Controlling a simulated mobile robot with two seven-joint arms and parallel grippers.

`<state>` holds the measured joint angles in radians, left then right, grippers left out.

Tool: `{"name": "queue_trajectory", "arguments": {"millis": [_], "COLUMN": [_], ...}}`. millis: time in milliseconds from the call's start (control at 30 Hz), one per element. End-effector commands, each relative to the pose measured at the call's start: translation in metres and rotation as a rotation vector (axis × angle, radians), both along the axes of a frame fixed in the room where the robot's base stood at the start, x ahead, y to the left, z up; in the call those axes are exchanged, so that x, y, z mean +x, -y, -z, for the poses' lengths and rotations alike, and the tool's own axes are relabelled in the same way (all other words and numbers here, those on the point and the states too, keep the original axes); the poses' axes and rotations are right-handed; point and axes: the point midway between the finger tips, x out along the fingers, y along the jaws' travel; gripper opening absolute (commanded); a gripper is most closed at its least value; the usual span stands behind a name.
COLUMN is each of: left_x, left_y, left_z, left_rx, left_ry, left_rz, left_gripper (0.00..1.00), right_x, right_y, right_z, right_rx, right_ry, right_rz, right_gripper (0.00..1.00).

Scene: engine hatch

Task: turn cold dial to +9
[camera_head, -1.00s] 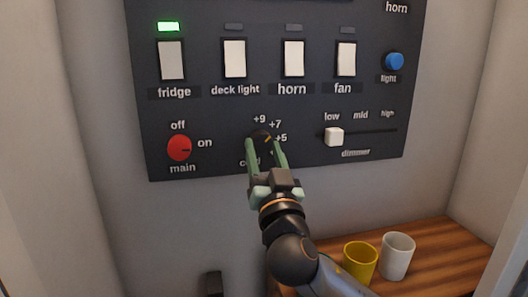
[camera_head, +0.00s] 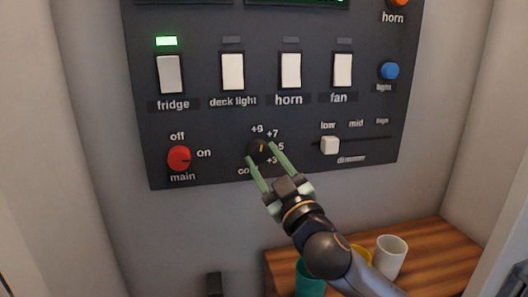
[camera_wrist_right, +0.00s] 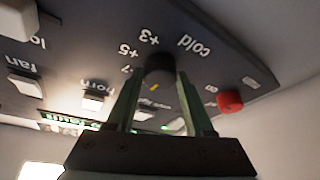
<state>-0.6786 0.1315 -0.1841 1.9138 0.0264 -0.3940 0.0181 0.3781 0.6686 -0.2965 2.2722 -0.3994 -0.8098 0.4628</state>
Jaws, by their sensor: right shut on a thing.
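The cold dial (camera_head: 258,148) is a small dark knob with a yellow pointer mark, low on the dark panel among the labels +3 to +9. The mark points almost straight up, near +9. My right gripper (camera_head: 260,152) is shut on the dial, with one green finger on each side. In the right wrist view the dial (camera_wrist_right: 160,67) sits between the fingertips, and the fingers hide some of the panel behind them. My left gripper is not in view.
The red main dial (camera_head: 179,158) is left of the cold dial. The white dimmer slider (camera_head: 330,145) is to its right. White switches (camera_head: 233,71) are in a row above, with a green light over fridge. A white mug (camera_head: 391,257) and other cups stand on the wooden shelf (camera_head: 430,245).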

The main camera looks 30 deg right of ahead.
Motion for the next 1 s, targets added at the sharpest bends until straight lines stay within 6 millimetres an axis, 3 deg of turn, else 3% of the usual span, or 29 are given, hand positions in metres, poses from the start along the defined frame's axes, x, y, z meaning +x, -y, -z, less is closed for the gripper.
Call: {"name": "queue_trajectory", "arguments": {"millis": [233,800,833,1000], "left_x": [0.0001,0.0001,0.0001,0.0], "left_y": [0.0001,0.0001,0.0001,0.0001], "left_z": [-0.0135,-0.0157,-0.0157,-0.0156], "left_rx": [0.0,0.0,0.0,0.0], "left_ry": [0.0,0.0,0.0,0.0], "left_rz": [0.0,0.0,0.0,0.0], "left_gripper": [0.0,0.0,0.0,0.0], "right_x": [-0.0002,-0.0002,-0.0002,-0.0002], "right_y": [0.0008,0.0009,0.0009,0.001], "right_z": [-0.0015,0.0002,0.0002,0.0], "right_rx": [-0.096,-0.134,-0.134,-0.133], "right_ry": [-0.028,-0.037,-0.036,-0.035], "right_rz": [-0.001,0.0,0.001,0.0], "right_gripper": [0.0,0.0,0.54,0.73]}}
